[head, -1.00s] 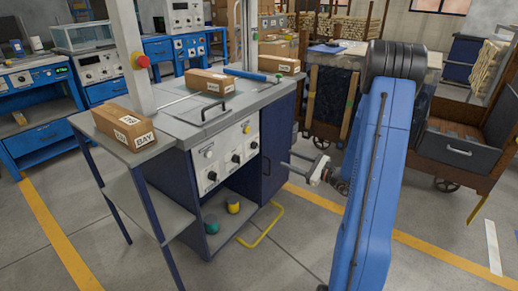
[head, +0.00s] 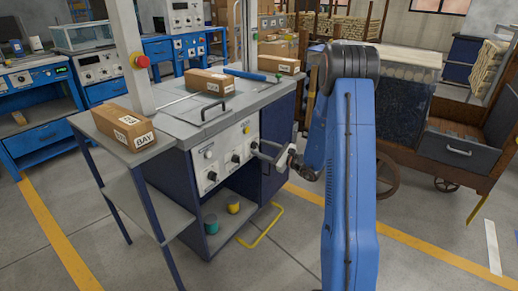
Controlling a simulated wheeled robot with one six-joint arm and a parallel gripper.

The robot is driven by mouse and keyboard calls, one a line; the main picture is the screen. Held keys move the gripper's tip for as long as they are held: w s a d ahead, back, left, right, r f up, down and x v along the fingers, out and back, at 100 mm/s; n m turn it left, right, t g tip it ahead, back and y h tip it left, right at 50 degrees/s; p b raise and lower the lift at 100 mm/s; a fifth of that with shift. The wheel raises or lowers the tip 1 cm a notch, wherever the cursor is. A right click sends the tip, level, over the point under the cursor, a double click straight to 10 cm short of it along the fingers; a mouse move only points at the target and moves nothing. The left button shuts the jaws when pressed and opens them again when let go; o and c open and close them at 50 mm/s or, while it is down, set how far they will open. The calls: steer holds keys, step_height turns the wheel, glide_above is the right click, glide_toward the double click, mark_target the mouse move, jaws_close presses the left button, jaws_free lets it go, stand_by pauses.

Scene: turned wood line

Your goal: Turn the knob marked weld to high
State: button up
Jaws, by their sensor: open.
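A pale control panel (head: 228,158) on the front of the dark blue bench carries several dark knobs on light plates. One knob (head: 212,176) is at the lower left, another knob (head: 236,158) is at the middle, and the lower right one is close to my gripper. The markings are too small to read, so I cannot tell which knob is weld or where it points. My gripper (head: 257,151) is open, with its fingers toward the right end of the panel. I cannot tell whether they touch a knob.
Cardboard boxes (head: 210,82) and a blue-handled tool (head: 250,75) lie on the bench top. A green pot (head: 211,224) and a yellow pot (head: 233,204) stand on the shelf below the panel. A yellow floor rail (head: 262,228) sticks out in front. A wooden cart (head: 458,182) stands at right.

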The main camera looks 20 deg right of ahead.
steer(key=shift+x, duration=0.85)
steer(key=c, duration=1.1)
steer(key=shift+o, duration=0.2)
